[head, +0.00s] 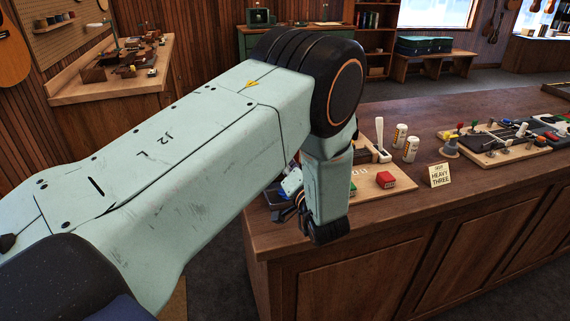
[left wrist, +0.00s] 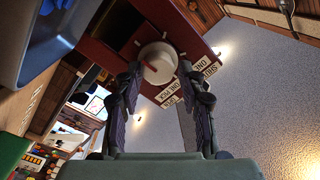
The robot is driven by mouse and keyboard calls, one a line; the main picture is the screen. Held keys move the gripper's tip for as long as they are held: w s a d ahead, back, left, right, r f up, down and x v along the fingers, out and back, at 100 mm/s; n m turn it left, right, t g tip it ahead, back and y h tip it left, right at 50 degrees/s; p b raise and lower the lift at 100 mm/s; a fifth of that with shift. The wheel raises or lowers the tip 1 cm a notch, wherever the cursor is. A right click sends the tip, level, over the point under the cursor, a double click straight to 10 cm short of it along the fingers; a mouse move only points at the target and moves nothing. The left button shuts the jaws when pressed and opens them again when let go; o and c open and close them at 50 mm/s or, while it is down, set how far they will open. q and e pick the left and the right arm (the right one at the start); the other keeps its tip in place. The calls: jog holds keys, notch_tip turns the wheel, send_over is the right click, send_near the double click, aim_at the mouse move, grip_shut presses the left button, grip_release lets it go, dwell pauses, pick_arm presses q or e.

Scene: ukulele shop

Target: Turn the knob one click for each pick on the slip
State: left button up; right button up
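A round white knob (left wrist: 158,62) with a red mark shows in the left wrist view, set on a dark red panel (left wrist: 118,28). My left gripper (left wrist: 160,72) has one finger on each side of the knob, its tips close to the rim. I cannot tell whether both fingers press on it. White labels (left wrist: 205,66) with dark lettering sit beside the knob, one reading "ONE PICK". In the head view my left forearm hides the knob. The slip (head: 440,175), a cream card reading "HEAVY THREE", stands on the counter. My right gripper is out of view.
The wooden counter (head: 480,205) carries a red box (head: 386,180), a white-handled tool (head: 380,137), two small cans (head: 411,149) and a board of coloured parts (head: 505,140). The counter's front right is clear. A side bench (head: 110,88) stands at the back left.

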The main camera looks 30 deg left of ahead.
pick_arm(q)
jog(key=shift+o, duration=1)
jog(key=shift+s+f, duration=0.1)
jog(key=shift+f, duration=0.15)
jog(key=shift+s, duration=0.1)
jog(key=v, duration=0.7)
jog(key=shift+d, duration=0.15)
jog(key=shift+s+d, duration=0.1)
jog(key=shift+s, duration=0.1)
